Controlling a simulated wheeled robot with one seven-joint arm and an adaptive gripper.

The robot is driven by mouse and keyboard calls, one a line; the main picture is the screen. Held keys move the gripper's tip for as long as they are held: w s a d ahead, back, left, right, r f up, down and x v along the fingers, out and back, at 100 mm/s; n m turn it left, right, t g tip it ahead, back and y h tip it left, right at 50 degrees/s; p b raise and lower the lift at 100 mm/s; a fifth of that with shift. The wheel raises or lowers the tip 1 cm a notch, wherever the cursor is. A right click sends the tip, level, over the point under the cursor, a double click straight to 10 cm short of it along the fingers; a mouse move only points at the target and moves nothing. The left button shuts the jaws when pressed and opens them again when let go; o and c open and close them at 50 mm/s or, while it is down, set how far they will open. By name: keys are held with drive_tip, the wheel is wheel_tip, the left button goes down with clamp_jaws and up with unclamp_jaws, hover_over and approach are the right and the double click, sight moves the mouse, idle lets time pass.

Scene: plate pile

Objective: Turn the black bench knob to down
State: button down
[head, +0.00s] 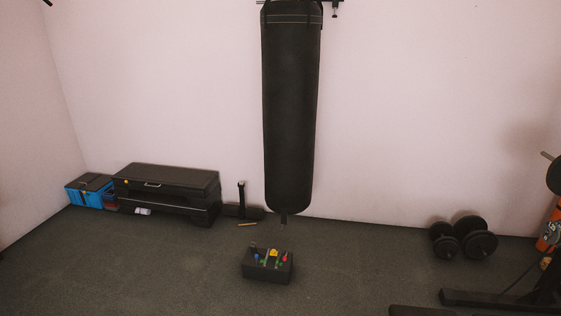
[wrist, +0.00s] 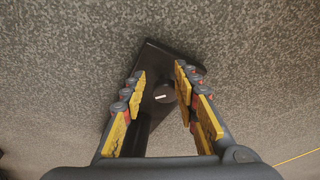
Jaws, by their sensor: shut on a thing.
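The black bench knob (wrist: 166,91) is round, with a short pale mark on its face that lies nearly level in the wrist view. It sits on a dark, angular base (wrist: 157,58) above the grey speckled floor. My gripper (wrist: 160,72) has its yellow and grey fingers on both sides of the knob and is shut on it. The right finger lies close against the knob's edge; the contact on the left is hard to make out. My gripper and the knob cannot be made out in the head view.
A black punching bag (head: 291,110) hangs at the wall. A black box with small coloured items (head: 267,271) stands on the floor below it. Much floor between is clear.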

drive_tip(key=shift+d+r+p, duration=0.4)
drive_tip(key=shift+d+r, duration=0.1)
drive_tip(key=shift+d, duration=0.25)
wheel_tip(320, 180, up, 5)
drive_tip(key=p, duration=0.2)
drive_tip(key=shift+s+a+p, duration=0.1)
drive_tip(key=shift+a+p, duration=0.05)
drive_tip(key=shift+p, duration=0.25)
drive_tip(key=shift+f, duration=0.1)
